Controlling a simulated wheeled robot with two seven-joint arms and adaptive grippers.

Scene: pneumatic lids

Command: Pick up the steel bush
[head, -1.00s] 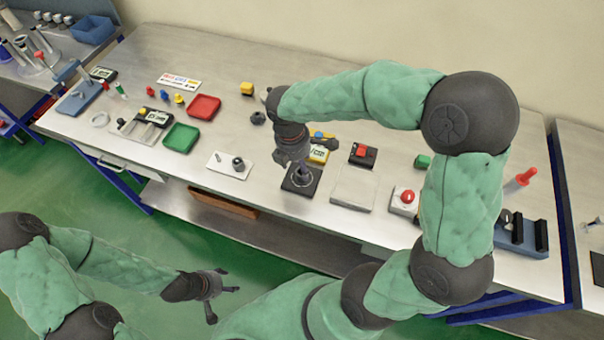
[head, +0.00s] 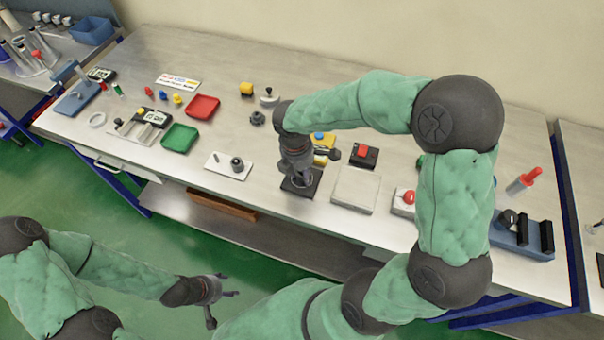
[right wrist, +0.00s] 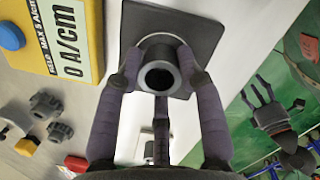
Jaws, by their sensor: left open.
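The steel bush (right wrist: 160,77) is a short dark grey hollow cylinder, upright over a black square pad (right wrist: 195,25) in the right wrist view. My right gripper (right wrist: 160,72) has its fingers around the bush, with the fingertips close against its sides; whether they press on it I cannot tell. In the head view my right gripper (head: 298,172) is low over the black pad (head: 313,184) and hides the bush. My left gripper (head: 222,300) is open and empty, in front of the bench and away from the bush.
A yellow meter (head: 323,143) stands just behind the pad. A white plate with a dark knob (head: 228,166) lies to the left, a pale square plate (head: 355,188) to the right. Red (head: 203,106) and green (head: 181,138) trays lie further left.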

